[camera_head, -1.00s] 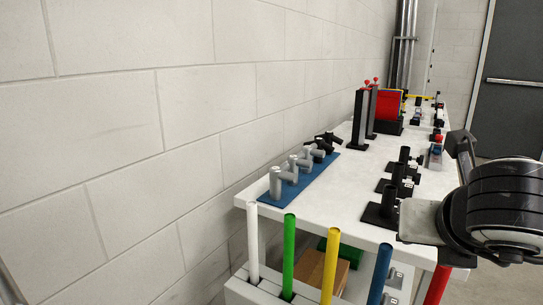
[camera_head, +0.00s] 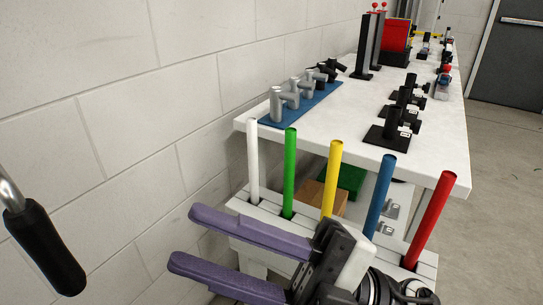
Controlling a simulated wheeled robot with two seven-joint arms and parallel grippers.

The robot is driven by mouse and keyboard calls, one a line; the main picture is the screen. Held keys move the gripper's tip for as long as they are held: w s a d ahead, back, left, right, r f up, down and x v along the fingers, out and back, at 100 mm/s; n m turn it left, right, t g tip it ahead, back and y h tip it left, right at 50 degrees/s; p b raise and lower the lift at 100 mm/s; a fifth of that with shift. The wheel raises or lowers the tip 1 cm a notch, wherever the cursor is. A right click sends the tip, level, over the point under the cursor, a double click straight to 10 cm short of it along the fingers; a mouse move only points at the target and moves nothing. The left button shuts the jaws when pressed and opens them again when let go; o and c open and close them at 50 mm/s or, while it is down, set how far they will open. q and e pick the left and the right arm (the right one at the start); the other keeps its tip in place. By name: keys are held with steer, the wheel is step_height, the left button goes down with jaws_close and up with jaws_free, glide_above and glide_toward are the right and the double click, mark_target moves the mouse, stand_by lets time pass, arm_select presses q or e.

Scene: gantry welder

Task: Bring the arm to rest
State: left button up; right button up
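My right gripper (camera_head: 200,240) is low in the middle of the head view. Its two long purple fingers point left and stand apart, with nothing between them. It is in front of the white rack (camera_head: 240,208) that holds the coloured rods, and it hides part of that rack. My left gripper does not show.
Upright white (camera_head: 253,165), green (camera_head: 290,175), yellow (camera_head: 331,180), blue (camera_head: 379,198) and red (camera_head: 431,222) rods stand in the rack. Behind is a white table (camera_head: 350,110) with grey fittings on a blue mat (camera_head: 300,107) and black stands (camera_head: 388,127). A block wall is left; open floor is right.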

steer(key=w+d+f+m+t+h+b, duration=0.1)
steer(key=w+d+f+m+t+h, duration=0.55)
steer(key=m+t, duration=0.8)
steer(key=w+d+f+m+h+b, duration=0.15)
steer(key=d+f+m+h, duration=0.3)
steer(key=f, duration=0.45)
steer(key=w+d+f+m+h, duration=0.3)
steer(key=f+m+h, duration=0.2)
steer(key=f, duration=0.3)
steer(key=s+d+f+m+g+h, duration=0.1)
steer(key=s+d+f+m+g, duration=0.1)
steer(key=s+f, duration=0.35)
steer(key=s+d+f+m+g+h+b, duration=0.1)
steer(key=s+d+f+g+h, duration=0.15)
steer(key=f, duration=0.65)
steer(key=s+d+f+m+g, duration=0.1)
steer(key=s+f+m+g, duration=0.1)
steer(key=s+f, duration=0.35)
arm_select(q)
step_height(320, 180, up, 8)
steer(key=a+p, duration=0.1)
steer(key=p, duration=1.5)
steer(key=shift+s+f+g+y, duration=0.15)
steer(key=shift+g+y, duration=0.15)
arm_select(e)
step_height(320, 180, up, 8)
steer(key=d+n+g+h, duration=0.1)
steer(key=shift+w+d+f, duration=0.2)
steer(key=shift+w+d, duration=0.05)
steer(key=shift+d, duration=0.1)
